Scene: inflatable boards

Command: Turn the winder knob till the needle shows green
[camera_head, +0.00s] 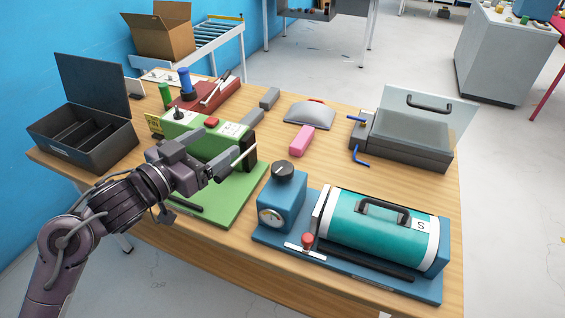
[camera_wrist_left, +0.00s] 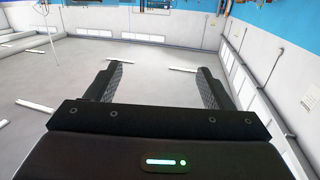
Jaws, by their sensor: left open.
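The winder is a blue unit with a teal drum (camera_head: 375,226) on a blue base at the front right of the table. Its black knob (camera_head: 283,172) sits on top of a small blue box (camera_head: 285,203). A round dial (camera_head: 270,218) is on the box's front; its needle is too small to read. My left gripper (camera_head: 226,165) is open and empty, to the left of the knob and apart from it, over the green machine. In the left wrist view both fingers (camera_wrist_left: 158,88) stand wide apart with only floor and wall beyond. My right gripper is not seen.
A green machine (camera_head: 225,205) stands left of the winder. A black open case (camera_head: 85,140) is at the left end. A grey box with a clear lid (camera_head: 405,140), a pink block (camera_head: 301,139) and a grey domed piece (camera_head: 309,113) lie behind. Bare wooden table (camera_head: 325,170) shows between them.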

